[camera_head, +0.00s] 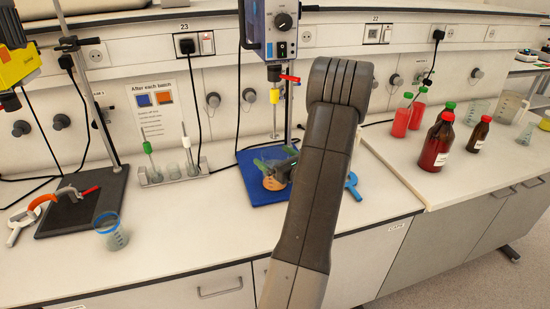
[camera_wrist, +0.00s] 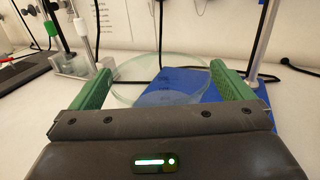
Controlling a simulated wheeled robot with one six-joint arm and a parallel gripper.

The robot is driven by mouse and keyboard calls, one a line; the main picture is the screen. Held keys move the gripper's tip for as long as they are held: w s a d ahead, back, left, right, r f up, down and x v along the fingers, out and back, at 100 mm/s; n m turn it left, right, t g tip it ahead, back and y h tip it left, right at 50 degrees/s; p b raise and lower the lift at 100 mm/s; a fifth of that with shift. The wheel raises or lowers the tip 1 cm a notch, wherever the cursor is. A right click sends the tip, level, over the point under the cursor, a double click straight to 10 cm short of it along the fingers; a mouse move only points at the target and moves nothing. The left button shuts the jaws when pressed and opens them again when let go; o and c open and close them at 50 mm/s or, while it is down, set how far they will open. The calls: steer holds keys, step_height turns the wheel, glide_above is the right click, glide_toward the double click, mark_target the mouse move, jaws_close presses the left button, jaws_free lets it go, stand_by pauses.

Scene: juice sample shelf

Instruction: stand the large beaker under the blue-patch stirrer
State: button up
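The large beaker (camera_wrist: 160,72) is clear glass and sits between the two green fingers of my gripper (camera_wrist: 162,68) in the wrist view. The fingers appear to touch it on both sides. In the head view the beaker (camera_head: 272,183) shows an orange area and is over the blue patch (camera_head: 257,196), partly hidden by my gripper (camera_head: 274,165). It looks roughly upright; I cannot tell whether its base touches the patch.
A small blue-rimmed beaker (camera_head: 112,238) stands front left, near a black stand base (camera_head: 85,210). A rack (camera_head: 172,173) is left of the blue patch. A blue clamp (camera_head: 352,186) lies to its right. Bottles, including a large brown one (camera_head: 436,145), stand farther right.

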steer(key=b+v, duration=0.3)
steer(key=v, duration=1)
steer(key=shift+s+d, duration=0.25)
steer(key=shift+s, duration=0.05)
steer(key=p+x, duration=0.3)
steer(key=x, duration=1.1)
steer(key=shift+d+r, duration=0.1)
steer(key=shift+r, duration=0.05)
steer(key=shift+s, duration=0.1)
steer(key=shift+f, duration=0.2)
